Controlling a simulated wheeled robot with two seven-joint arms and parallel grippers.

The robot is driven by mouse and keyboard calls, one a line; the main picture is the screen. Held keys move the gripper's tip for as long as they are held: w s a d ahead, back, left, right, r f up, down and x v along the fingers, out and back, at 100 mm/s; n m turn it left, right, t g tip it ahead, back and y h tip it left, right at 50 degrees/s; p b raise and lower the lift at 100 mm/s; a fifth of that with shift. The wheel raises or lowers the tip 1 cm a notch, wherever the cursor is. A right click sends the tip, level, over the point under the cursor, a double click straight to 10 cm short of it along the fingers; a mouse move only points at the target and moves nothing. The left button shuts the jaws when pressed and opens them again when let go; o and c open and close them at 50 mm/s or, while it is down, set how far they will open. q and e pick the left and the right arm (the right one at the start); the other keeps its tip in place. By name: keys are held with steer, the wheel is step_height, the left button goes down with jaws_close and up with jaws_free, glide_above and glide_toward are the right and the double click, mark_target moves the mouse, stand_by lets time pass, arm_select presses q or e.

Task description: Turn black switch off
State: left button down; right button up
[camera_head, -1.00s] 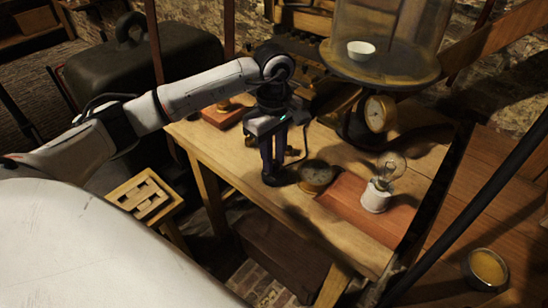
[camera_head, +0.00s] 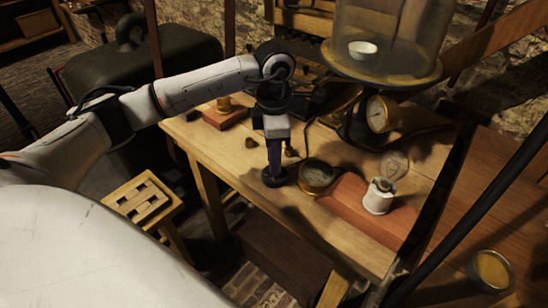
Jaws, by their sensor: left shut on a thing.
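The black switch (camera_head: 275,180) is a small round dark base near the front edge of the wooden table. My left gripper (camera_head: 273,163) points straight down onto it and is shut on its top part, which the fingers hide. I see the fingers edge-on, as one narrow shape. A light bulb (camera_head: 394,165) stands upright in a white socket (camera_head: 378,197) to the right, and its glass looks grey and dim. A round brass gauge (camera_head: 317,177) lies between the switch and the socket. My right gripper is not in view.
The wooden table (camera_head: 232,160) carries a glass bell jar (camera_head: 388,30) with a white cup (camera_head: 362,49) at the back. A dial gauge (camera_head: 380,113) stands below the jar. A slatted stool (camera_head: 143,199) is at the left, and a yellow-topped tin (camera_head: 492,271) at the lower right.

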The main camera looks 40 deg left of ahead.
arm_select(q)
steer(key=shift+n, duration=1.5)
steer(key=c, duration=1.5)
jaws_free()
steer(key=shift+r, duration=0.1)
step_height(320, 180, up, 10)
steer(key=shift+r, duration=0.1)
